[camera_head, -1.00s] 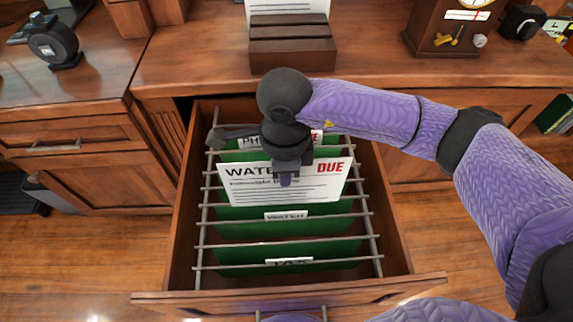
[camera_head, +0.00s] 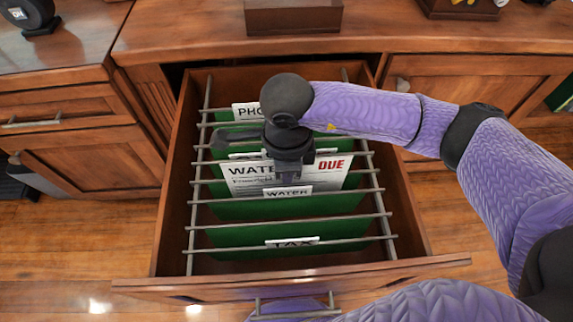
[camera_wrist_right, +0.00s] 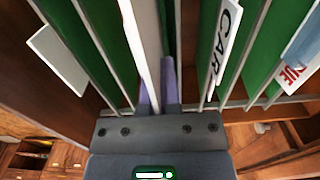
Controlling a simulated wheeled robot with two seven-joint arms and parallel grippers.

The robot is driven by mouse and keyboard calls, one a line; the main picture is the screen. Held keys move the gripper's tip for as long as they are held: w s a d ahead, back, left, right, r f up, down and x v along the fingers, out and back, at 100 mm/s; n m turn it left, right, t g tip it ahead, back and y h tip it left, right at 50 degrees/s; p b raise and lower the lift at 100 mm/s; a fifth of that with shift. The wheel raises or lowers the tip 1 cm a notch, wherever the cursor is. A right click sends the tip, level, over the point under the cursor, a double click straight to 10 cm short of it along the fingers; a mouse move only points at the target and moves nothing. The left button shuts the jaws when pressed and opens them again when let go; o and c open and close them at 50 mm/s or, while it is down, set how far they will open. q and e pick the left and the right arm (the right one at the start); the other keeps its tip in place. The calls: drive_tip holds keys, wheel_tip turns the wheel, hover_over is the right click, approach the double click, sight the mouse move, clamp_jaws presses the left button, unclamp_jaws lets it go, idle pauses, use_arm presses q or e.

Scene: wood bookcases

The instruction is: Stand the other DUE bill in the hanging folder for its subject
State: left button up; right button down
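My right gripper (camera_head: 287,178) points down over the open drawer, shut on the top edge of a white WATER bill (camera_head: 240,178) with red DUE print. The bill is upright, and its lower part is hidden behind the WATER tab (camera_head: 288,191) and its green hanging folder (camera_head: 330,205). In the right wrist view the bill (camera_wrist_right: 133,30) shows as a white strip running between the two fingers (camera_wrist_right: 160,90). Green sheets lie on both sides. I cannot tell whether its bottom touches the folder's base. My left gripper is not in view.
The PHONE tab (camera_head: 247,112) is at the back, and the TAX tab (camera_head: 292,242) is nearest the front. A CAR tab (camera_wrist_right: 228,35) and another DUE bill (camera_wrist_right: 300,68) show in the wrist view. Metal rails cross the drawer (camera_head: 165,225). A wooden block (camera_head: 293,16) sits on the top.

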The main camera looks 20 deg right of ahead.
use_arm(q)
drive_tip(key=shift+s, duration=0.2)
use_arm(e)
drive_tip(key=c, duration=0.8)
unclamp_jaws()
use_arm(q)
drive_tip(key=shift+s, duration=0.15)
use_arm(e)
drive_tip(key=shift+o, duration=0.2)
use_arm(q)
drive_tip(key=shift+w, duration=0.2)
use_arm(e)
wheel_tip(320, 180, up, 10)
drive_tip(key=p, duration=0.5)
drive_tip(key=shift+f, duration=0.2)
drive_tip(key=shift+r, duration=0.25)
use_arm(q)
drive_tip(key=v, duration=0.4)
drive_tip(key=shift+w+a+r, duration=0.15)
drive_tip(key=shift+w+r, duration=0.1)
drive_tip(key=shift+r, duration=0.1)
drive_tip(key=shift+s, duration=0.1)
